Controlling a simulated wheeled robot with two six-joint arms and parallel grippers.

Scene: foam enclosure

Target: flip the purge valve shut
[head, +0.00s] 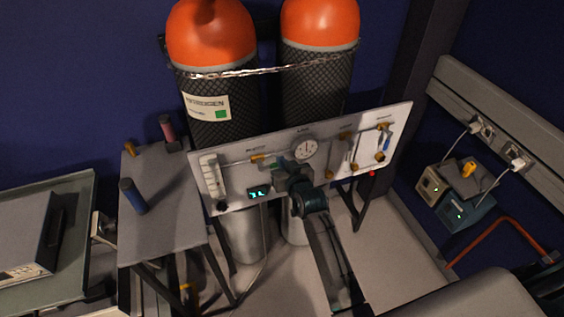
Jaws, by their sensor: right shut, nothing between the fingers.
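A white valve panel (232,182) stands tilted in front of two orange-topped cylinders. A brass valve (257,158) sits left of the round gauge (305,149). To the gauge's right are brass fittings (345,137) and a valve with a blue handle (386,141). The panel labels are too small to read surely, so I cannot tell which valve is the purge valve. My right gripper (279,162) is shut and empty in front of the panel, just right of the left brass valve and below the gauge. It hides part of the panel; contact is unclear. My left gripper is not in view.
A flowmeter (210,177) and a small lit display (259,192) are on the panel. A chain (262,71) crosses the cylinders (209,38). A grey side table (165,190) stands left. Two small boxes (467,211) with cables stand right.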

